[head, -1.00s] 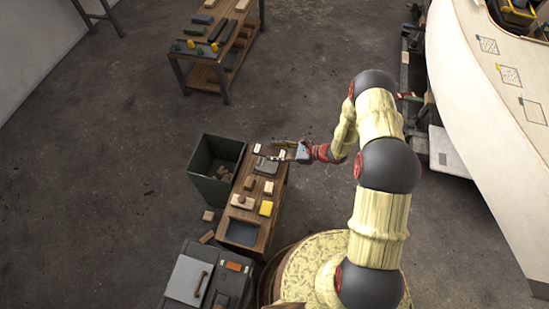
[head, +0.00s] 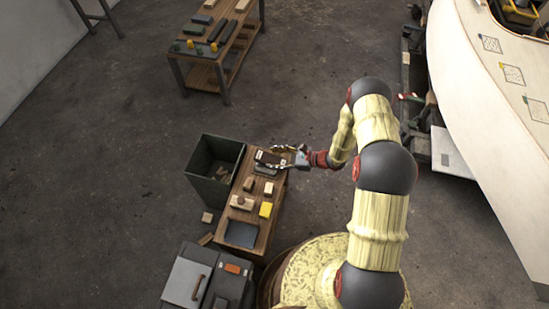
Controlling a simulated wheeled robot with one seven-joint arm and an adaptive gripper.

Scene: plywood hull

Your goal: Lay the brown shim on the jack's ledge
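A dark brown flat piece (head: 268,157), which looks like the brown shim, lies at or just above the far end of the low wooden bench. A grey pad (head: 265,170) shows just below it in the picture. My gripper (head: 286,156) reaches in from the right, with its fingertips at the right end of the brown piece. The fingers are too small to tell whether they grip it or only sit beside it. A dark stand with a red part (head: 408,97) is next to the hull; I cannot tell whether it is the jack, and no ledge can be made out.
The bench (head: 262,226) also carries several small blocks, a yellow one (head: 265,209) and a dark tray (head: 242,233). A green bin (head: 205,170) stands left of it, a grey case (head: 190,278) in front. The pale hull (head: 470,90) fills the right. Open floor lies between.

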